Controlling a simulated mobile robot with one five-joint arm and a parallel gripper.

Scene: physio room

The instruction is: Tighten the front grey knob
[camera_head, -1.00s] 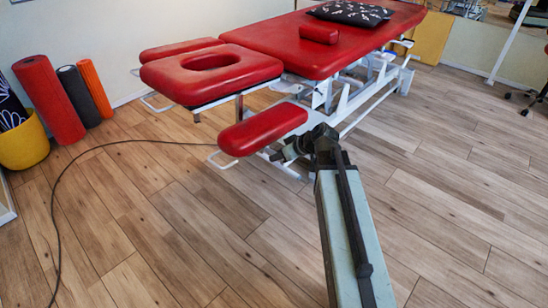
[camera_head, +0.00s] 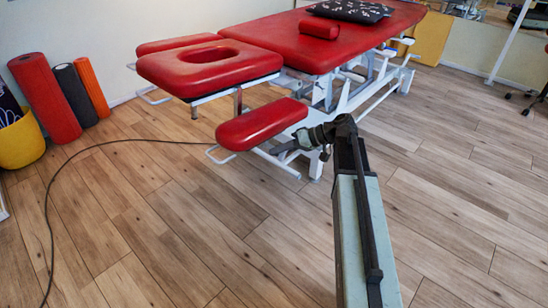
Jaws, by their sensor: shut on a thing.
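The red treatment table (camera_head: 345,40) has a white frame and a headrest (camera_head: 208,66) with a face hole. A lower red arm pad (camera_head: 262,124) juts out at the front on a white bracket. My gripper (camera_head: 279,151) is at the near edge of this pad, by its bracket, with my arm reaching up from the bottom of the picture. The jaws look small and dark and are shut at the bracket. The grey knob cannot be made out; it is small or hidden at my jaws.
A dark cable (camera_head: 52,190) curves over the wooden floor. A yellow bin (camera_head: 21,142) and red, black and orange rolls (camera_head: 46,98) stand at the left wall. A patterned cushion (camera_head: 349,11) and a red bolster (camera_head: 320,29) lie on the table.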

